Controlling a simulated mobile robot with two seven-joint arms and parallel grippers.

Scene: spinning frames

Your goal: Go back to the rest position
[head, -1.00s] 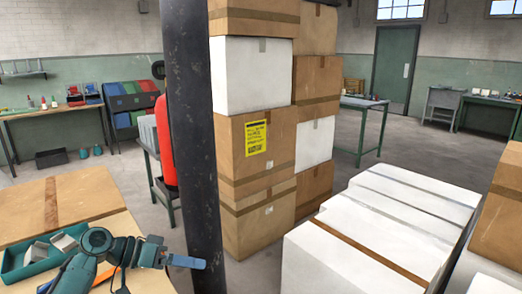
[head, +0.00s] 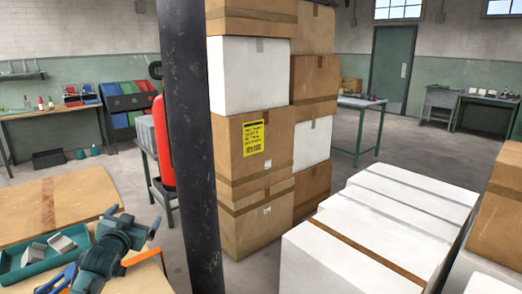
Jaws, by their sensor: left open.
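My left gripper (head: 150,243) is at the lower left of the head view. It is open, with a blue finger and an orange finger spread apart and nothing seen between them. It is above the near edge of a wooden table top (head: 30,207), just right of a teal tray (head: 28,268). The tray holds a few grey-white blocks (head: 62,244), and my arm partly covers its right side. My right gripper is not in view.
A dark post (head: 190,140) stands just right of my left gripper. Behind it are a red cylinder (head: 162,145) and tall stacked boxes (head: 252,155). Long white boxes (head: 365,240) fill the lower right. Open floor shows between the post and the wooden table.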

